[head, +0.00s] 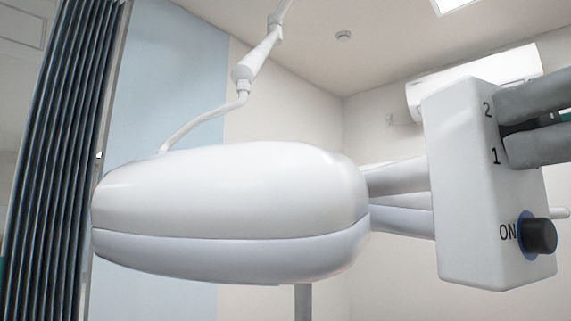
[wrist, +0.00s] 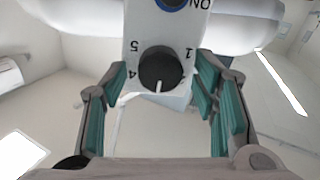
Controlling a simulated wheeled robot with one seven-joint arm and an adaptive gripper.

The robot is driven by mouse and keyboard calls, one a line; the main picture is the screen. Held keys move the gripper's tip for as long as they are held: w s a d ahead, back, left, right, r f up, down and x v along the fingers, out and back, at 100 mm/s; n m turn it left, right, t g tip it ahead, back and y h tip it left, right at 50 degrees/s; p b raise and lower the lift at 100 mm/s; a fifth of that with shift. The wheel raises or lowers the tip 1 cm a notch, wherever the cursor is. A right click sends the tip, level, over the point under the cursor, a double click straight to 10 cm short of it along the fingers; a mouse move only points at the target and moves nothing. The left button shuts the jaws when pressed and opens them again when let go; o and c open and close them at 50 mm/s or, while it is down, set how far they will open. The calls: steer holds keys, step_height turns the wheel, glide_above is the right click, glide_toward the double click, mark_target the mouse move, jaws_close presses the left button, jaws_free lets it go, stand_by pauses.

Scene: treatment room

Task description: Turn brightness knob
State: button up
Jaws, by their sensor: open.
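The white control box (head: 470,190) fills the right of the head view. In the wrist view the box (wrist: 140,35) appears upside down, with a black numbered knob (wrist: 160,70) on its face. This knob has a white pointer mark facing down in the picture, with 5 and 4 on its left and 1 on its right. My gripper (wrist: 162,74) is open, with its teal-padded fingers on either side of the knob and visible gaps beside it. In the head view my grey gripper fingers (head: 528,122) reach in from the right and mostly hide the numbered knob.
A second black knob (head: 540,236) with a blue ring, marked ON, sits lower on the box. The large white lamp head (head: 230,205) is left of the box, joined by arms. A dark curtain (head: 60,160) hangs far left, and an air conditioner (head: 480,80) is behind.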

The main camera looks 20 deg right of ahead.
steer(key=c, duration=1.2)
steer(key=shift+o, duration=0.2)
steer(key=shift+f+m+t+h+b, duration=0.25)
steer(key=shift+m+b, duration=0.45)
steer(key=shift+m, duration=3.45)
steer(key=shift+r+m+h+b, duration=0.1)
steer(key=shift+m+h+b, duration=0.45)
steer(key=shift+m, duration=3.55)
steer(key=shift+f+m+t+h+b, duration=0.15)
steer(key=shift+m+b, duration=0.75)
steer(key=shift+m, duration=3.25)
steer(key=shift+r, duration=0.1)
